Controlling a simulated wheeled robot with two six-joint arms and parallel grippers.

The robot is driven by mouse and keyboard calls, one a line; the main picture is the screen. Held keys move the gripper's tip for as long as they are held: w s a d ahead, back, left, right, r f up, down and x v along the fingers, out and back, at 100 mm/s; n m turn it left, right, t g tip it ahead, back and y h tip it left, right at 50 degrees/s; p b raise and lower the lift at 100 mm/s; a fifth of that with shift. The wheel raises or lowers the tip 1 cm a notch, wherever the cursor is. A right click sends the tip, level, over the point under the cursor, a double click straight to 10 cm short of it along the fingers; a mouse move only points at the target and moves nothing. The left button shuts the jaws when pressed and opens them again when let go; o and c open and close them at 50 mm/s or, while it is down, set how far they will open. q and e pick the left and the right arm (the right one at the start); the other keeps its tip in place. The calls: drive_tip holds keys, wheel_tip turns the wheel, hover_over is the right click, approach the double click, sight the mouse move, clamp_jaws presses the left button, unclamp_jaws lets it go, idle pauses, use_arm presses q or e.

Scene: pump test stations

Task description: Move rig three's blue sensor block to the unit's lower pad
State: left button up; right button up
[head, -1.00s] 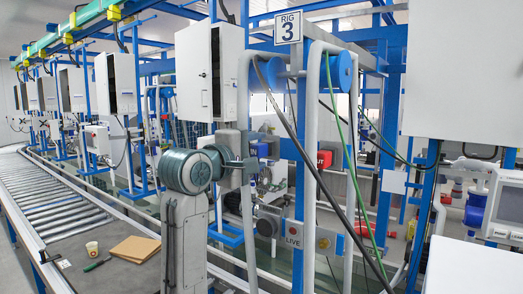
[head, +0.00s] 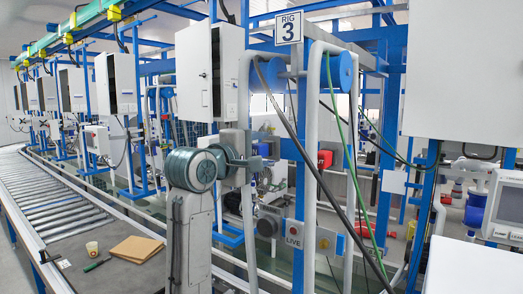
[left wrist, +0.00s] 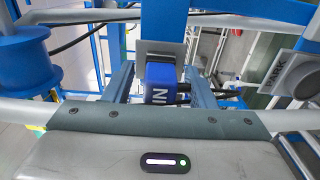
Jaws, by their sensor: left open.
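The blue sensor block (left wrist: 160,84), with white letters that look like "IN", shows in the left wrist view against a grey plate on a blue post. My left gripper (left wrist: 162,90) is open, with one finger on each side of the block. I cannot tell whether the fingers touch it. In the head view my left gripper (head: 250,163) is at rig three, below and left of the "RIG 3" sign (head: 288,27). The block is not clear there. I cannot pick out the lower pad for sure. My right gripper is not in view.
Grey pipes (head: 312,130) and dark and green hoses (head: 348,150) run just right of my left gripper. A "LIVE" plate (head: 293,233) is lower down.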

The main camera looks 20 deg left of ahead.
sight(254, 152)
use_arm(q)
clamp_jaws()
drive_tip(key=shift+s, duration=0.1)
drive_tip(key=shift+s+a, duration=0.1)
drive_tip(key=shift+v, duration=2.8)
